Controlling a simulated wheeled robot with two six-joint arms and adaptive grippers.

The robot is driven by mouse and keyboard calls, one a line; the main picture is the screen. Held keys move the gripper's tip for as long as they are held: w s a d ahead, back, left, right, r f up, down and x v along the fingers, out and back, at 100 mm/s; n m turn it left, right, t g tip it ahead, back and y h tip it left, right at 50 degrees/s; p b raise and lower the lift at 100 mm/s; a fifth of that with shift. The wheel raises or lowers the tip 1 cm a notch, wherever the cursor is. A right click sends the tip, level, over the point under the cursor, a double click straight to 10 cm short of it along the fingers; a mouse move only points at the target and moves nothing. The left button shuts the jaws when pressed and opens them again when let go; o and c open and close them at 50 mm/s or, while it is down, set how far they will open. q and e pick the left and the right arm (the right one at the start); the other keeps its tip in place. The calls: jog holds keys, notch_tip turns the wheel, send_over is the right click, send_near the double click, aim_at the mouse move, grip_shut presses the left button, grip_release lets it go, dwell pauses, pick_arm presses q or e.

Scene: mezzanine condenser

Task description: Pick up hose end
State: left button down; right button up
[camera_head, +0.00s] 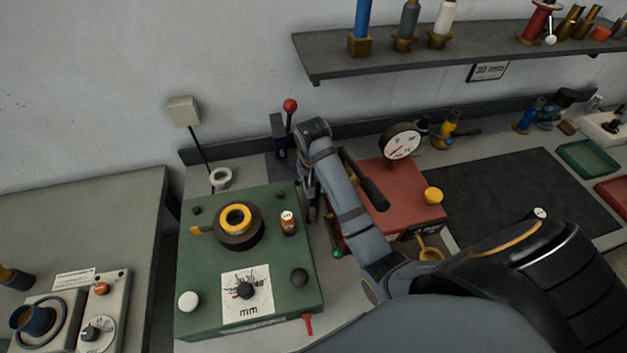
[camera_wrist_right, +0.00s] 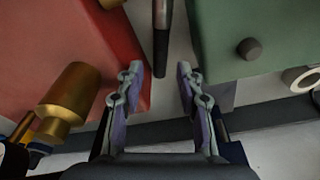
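My right gripper (camera_head: 312,212) points down into the gap between the green box (camera_head: 308,270) and the red box (camera_head: 385,180). In the right wrist view its two fingers (camera_wrist_right: 160,82) are apart, with nothing pinched. A dark rod-like end with a lighter grey band (camera_wrist_right: 161,38) reaches into the gap just ahead of the fingertips, roughly centred and apart from them. It may be the hose end; I cannot tell for sure. In the head view my right arm hides most of this gap. My left gripper is not in view.
The green box carries a yellow-and-black ring (camera_head: 237,220) and knobs. A round gauge (camera_head: 401,142) stands by the red box. A brass fitting (camera_wrist_right: 70,92) is close left of the fingers. A shelf (camera_head: 400,52) overhangs the back. The dark mat (camera_head: 520,190) is mostly clear.

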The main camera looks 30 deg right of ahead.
aim_at(314, 200)
jog(key=f, duration=0.3)
jog(key=w+f+p, duration=0.1)
jog(key=f, duration=0.6)
jog(key=shift+w+d+f+p, duration=0.1)
jog(key=shift+w+d+p, duration=0.05)
jog(key=shift+d+p, duration=0.2)
grip_shut()
